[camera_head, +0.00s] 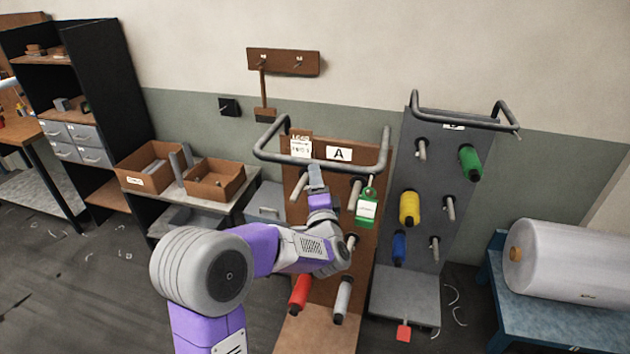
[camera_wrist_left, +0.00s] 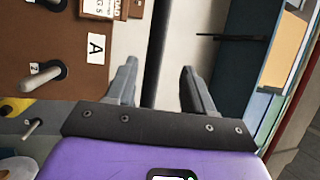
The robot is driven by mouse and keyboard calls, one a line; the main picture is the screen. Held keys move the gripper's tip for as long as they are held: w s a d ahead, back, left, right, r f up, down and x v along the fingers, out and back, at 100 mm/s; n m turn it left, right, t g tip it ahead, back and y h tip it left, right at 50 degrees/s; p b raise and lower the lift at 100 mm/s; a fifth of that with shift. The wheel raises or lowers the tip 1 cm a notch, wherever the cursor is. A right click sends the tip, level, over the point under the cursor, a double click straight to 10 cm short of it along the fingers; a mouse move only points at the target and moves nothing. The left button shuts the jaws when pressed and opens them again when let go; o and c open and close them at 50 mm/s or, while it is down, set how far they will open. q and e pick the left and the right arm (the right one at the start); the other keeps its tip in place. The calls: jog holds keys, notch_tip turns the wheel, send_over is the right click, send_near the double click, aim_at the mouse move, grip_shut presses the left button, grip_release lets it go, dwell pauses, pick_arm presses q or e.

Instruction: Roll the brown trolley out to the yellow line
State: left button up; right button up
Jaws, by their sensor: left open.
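The brown trolley (camera_head: 318,330) stands upright in the middle of the head view, with a label A, pegs and a grey tube handle (camera_head: 262,150) at its top. Its brown panel also shows at the left of the left wrist view (camera_wrist_left: 60,25). My left gripper (camera_head: 316,180) is open in front of the upper panel, below the handle bar. In the left wrist view its fingers (camera_wrist_left: 160,85) are apart; a dark strip shows beyond them, and I cannot tell what it is. My arm hides part of the panel. The yellow line is not visible. My right gripper is not in view.
A bench with bins (camera_head: 215,180) is at left, a blue table (camera_head: 560,325) with a roll at right.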

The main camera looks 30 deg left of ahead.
pick_arm(q)
jog(key=shift+w+d+f+p+x, duration=0.1)
jog(key=shift+p+x, duration=0.8)
jog(key=shift+x, duration=0.3)
jog(key=shift+w+d+f+p+x, duration=0.1)
jog(key=shift+p+x, duration=0.85)
jog(key=shift+x, duration=0.25)
jog(key=shift+w+d+f+p+x, duration=0.1)
jog(key=shift+p+x, duration=0.8)
jog(key=shift+x, duration=0.3)
jog(key=shift+a, duration=0.1)
grip_shut()
